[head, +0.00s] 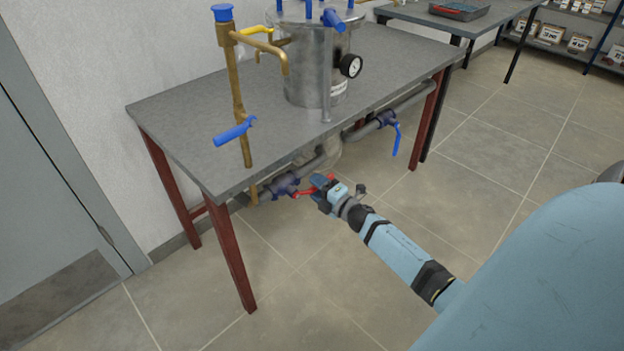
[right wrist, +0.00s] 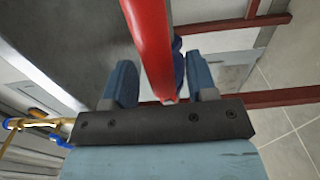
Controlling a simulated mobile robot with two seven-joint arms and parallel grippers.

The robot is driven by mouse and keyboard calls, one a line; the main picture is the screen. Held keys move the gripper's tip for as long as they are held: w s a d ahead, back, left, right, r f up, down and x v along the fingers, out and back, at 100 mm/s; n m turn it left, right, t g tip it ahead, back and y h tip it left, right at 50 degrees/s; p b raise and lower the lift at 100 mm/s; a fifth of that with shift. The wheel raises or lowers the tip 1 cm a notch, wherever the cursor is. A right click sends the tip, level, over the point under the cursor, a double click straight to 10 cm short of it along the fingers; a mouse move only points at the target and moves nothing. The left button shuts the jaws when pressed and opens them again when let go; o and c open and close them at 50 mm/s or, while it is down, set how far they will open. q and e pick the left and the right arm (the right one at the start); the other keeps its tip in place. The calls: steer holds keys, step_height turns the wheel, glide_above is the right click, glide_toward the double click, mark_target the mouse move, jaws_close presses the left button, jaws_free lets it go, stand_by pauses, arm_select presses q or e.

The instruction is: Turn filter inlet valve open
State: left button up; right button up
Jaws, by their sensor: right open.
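A valve with a blue body (head: 283,184) sits on the grey pipe under the front edge of the table. Its red lever handle (head: 304,193) points right, toward my right gripper (head: 322,188). In the right wrist view the red handle (right wrist: 150,40) runs between the two blue fingers of my right gripper (right wrist: 163,65). The fingers are open, with gaps visible on both sides of the handle. The gripper hides part of the handle in the head view. My left gripper is not in view.
A grey table (head: 185,115) with dark red legs carries a metal filter vessel (head: 310,65) with a gauge (head: 350,66). A brass pipe (head: 236,90) stands at its left. Another valve with a blue handle (head: 396,138) hangs at the right. The floor in front is clear.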

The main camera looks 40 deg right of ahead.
arm_select(q)
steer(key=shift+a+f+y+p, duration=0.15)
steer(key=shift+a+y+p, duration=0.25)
steer(key=shift+p, duration=0.65)
arm_select(e)
steer(key=s, duration=1.1)
steer(key=shift+s+d, duration=0.15)
steer(key=shift+d, duration=0.3)
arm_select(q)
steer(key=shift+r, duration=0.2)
